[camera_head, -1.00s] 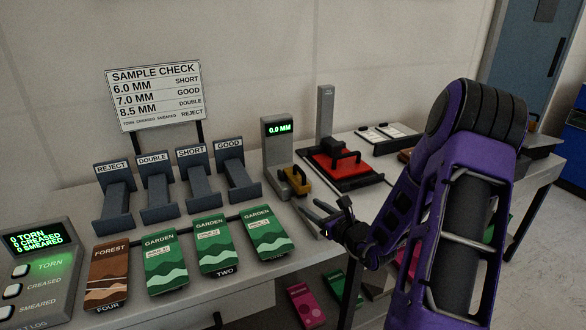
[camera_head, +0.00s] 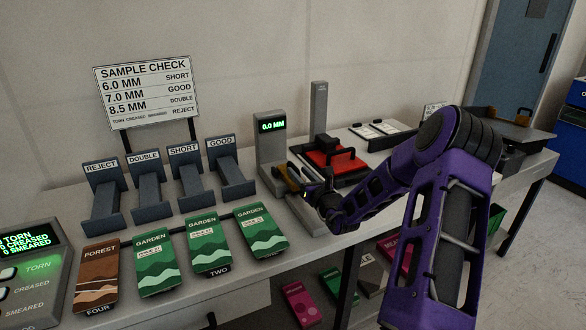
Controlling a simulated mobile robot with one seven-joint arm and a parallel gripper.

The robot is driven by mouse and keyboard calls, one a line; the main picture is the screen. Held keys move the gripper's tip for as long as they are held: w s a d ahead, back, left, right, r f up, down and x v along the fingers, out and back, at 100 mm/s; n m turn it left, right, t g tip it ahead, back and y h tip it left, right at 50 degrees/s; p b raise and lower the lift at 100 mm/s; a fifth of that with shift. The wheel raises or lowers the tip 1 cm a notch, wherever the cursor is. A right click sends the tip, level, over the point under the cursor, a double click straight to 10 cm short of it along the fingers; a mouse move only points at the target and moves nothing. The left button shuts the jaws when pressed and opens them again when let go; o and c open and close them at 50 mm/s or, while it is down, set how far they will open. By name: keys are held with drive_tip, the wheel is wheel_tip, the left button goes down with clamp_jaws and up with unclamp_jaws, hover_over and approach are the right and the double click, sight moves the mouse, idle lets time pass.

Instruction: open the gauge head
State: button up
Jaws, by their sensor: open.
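The gauge (camera_head: 272,151) is a grey upright block on the table with a green display reading 0.0 MM. Its yellow gauge head (camera_head: 284,179) sits low at its front right and is partly hidden by my gripper. My gripper (camera_head: 296,178) is open, with its fingers pointing left at the yellow head. One finger overlaps the head in the picture; I cannot tell whether it touches. The gap beneath the head is hidden.
A red press plate with a black handle (camera_head: 349,153) stands just behind my arm. Label stands (camera_head: 228,177) are at the left. A sample check sign (camera_head: 146,91) stands behind.

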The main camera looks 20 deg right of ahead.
drive_tip(key=shift+w+a, duration=0.1)
drive_tip(key=shift+w, duration=2.25)
clamp_jaws()
drive_tip(key=shift+a, duration=0.1)
